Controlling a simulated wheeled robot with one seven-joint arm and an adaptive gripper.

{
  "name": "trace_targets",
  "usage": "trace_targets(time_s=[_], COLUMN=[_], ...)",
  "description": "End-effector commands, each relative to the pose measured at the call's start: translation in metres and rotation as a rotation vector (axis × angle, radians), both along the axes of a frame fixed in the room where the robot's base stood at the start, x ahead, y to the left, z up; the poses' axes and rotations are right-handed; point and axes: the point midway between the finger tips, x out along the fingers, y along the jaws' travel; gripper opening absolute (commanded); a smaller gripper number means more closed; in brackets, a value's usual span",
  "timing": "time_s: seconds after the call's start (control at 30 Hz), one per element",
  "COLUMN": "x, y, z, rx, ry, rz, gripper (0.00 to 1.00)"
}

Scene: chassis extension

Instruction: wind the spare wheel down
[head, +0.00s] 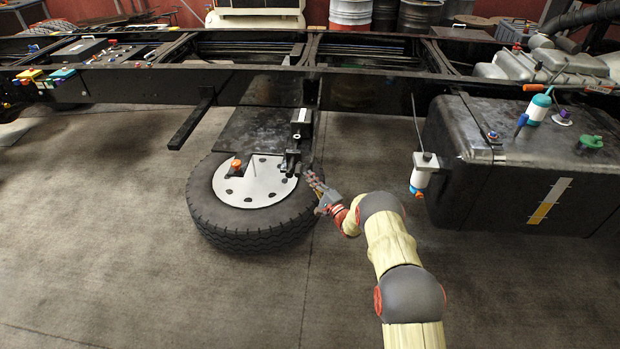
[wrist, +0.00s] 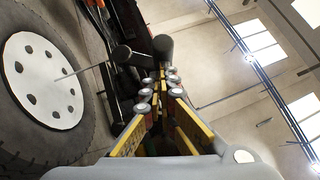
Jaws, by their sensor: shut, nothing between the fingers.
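The spare wheel (head: 240,238), a black tyre with a white disc (head: 265,190), lies flat below the chassis frame. Its tyre (wrist: 88,125) and disc (wrist: 40,85) fill the left of the wrist view. A grey box (head: 301,116) and a dark mechanism (head: 291,163) sit at the wheel's back right edge; I cannot tell whether they form one winch. My gripper (head: 312,180) is at the wheel's right side, close to this mechanism. In the wrist view its fingers (wrist: 160,82) are shut and empty. Two dark round-ended parts (wrist: 162,46) show just beyond the fingertips; contact is unclear.
The black chassis rail (head: 370,88) runs across above the wheel. A dark bar (head: 190,125) projects left of the wheel. The floor in front is clear.

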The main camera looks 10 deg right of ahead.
Motion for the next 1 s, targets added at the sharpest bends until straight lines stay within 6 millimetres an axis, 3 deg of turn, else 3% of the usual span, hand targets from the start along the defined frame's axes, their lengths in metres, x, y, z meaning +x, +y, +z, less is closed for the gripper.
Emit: trace_targets(time_s=[0.1,0.6,1.0], x=[0.002,0.009,0.012], y=[0.005,0.028,0.036], z=[0.017,0.041,0.044], rx=[-0.107,-0.479,-0.474], ry=[0.033,0.155,0.154], rz=[0.000,0.001,0.001], gripper=[0.00,0.00,0.00])
